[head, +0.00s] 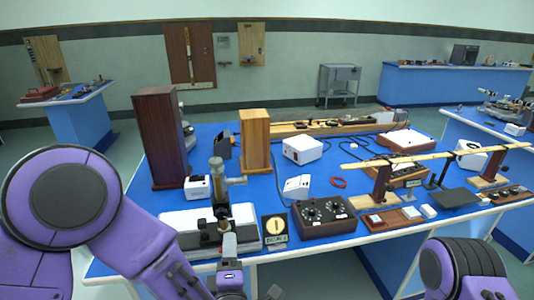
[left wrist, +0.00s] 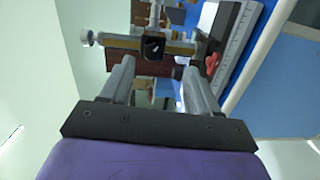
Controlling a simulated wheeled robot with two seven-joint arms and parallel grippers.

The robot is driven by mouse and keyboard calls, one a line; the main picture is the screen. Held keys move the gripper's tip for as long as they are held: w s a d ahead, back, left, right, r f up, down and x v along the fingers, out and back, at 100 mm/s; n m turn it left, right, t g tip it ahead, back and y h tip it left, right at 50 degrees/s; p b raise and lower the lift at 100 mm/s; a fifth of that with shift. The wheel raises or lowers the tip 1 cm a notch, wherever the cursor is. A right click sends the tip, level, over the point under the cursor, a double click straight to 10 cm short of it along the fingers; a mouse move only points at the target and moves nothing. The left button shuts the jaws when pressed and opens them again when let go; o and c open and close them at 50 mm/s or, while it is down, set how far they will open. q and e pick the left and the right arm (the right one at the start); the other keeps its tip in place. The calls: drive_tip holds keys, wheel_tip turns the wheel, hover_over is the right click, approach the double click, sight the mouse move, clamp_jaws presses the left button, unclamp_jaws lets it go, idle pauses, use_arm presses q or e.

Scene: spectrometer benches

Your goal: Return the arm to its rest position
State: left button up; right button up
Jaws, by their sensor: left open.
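My left arm (head: 150,245) comes in from the left, bent low in front of the bench's near edge. My left gripper (head: 252,292) is at the bottom of the head view, partly cut off. In the left wrist view its two grey fingers (left wrist: 157,78) stand apart, with nothing held between them. Beyond the fingers there I see a brass-coloured bar with a black square part (left wrist: 153,46). Of my right arm, only a purple part (head: 465,270) shows at the lower right; its gripper is out of view.
The blue bench (head: 330,195) holds an instrument on a white base (head: 180,222), a black dial box (head: 325,217), a dark wooden cabinet (head: 160,137) and a lighter wooden block (head: 254,140). A long wooden bar (head: 440,157) spans the right side. Floor shows before the bench.

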use_arm(q)
drive_tip(key=s+a+f+m+g+h, duration=0.1)
drive_tip(key=s+a+f+m+g, duration=0.3)
drive_tip(key=f, duration=0.5)
drive_tip(key=s+a+f+m+g+h, duration=0.1)
drive_tip(key=a+f+m+g, duration=0.1)
drive_tip(key=f+m, duration=0.55)
drive_tip(key=s+a+f+g, duration=0.2)
drive_tip(key=s+a+f, duration=0.2)
drive_tip(key=s, duration=0.3)
drive_tip(key=s+a+f+m+g+y, duration=0.1)
drive_tip(key=s+a+f+g, duration=0.2)
drive_tip(key=s, duration=0.4)
drive_tip(key=s+a+f+g, duration=0.3)
drive_tip(key=s+a+f, duration=0.2)
drive_tip(key=s+f, duration=0.1)
drive_tip(key=shift+s+a+f+m+y, duration=0.15)
drive_tip(key=shift+s+f+m+y, duration=0.25)
drive_tip(key=shift+f, duration=0.25)
drive_tip(key=shift+w, duration=0.1)
